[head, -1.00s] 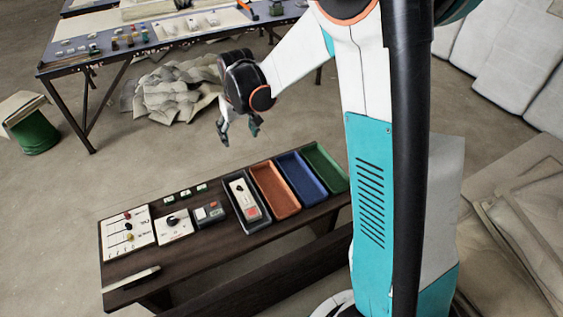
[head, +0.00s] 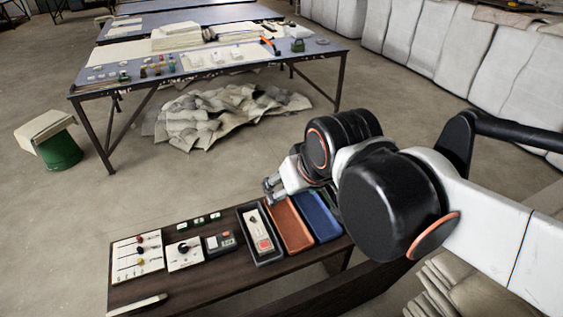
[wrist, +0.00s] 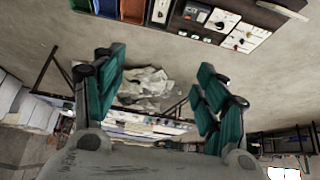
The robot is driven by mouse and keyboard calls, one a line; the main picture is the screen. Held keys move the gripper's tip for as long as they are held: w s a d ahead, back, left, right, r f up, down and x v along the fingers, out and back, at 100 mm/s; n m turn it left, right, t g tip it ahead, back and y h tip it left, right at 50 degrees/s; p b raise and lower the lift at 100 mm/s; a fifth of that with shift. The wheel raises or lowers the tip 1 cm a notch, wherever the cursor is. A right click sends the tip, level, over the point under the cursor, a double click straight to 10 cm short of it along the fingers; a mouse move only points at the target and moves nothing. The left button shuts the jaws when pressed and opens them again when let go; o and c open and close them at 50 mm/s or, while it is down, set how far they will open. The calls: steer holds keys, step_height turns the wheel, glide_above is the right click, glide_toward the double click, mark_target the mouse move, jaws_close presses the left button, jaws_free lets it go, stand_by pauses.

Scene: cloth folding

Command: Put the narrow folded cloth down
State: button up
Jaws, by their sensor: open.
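My gripper (head: 270,188) hangs above the back edge of the low dark bench (head: 190,277), near the trays. In the wrist view my gripper (wrist: 163,92) shows its teal fingers spread wide with nothing between them. A pale narrow strip (head: 137,305) lies at the bench's front left corner; I cannot tell whether it is cloth. A folded pale cloth (head: 42,125) lies on a green bin (head: 60,150) at the left. Pale folded layers (head: 465,285) show at the lower right. No cloth is in my gripper.
The bench holds control panels (head: 138,255), a dark tray (head: 261,236), an orange tray (head: 290,225) and a blue tray (head: 318,216). A crumpled cloth heap (head: 225,115) lies on the floor under the long table (head: 125,72). Open floor lies left of the bench.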

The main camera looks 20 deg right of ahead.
steer(key=shift+s+f+t, duration=0.15)
steer(key=shift+s+f, duration=0.1)
steer(key=shift+s, duration=0.55)
steer(key=shift+s+f+t, duration=0.15)
steer(key=shift+s+f, duration=0.05)
steer(key=shift+s, duration=0.55)
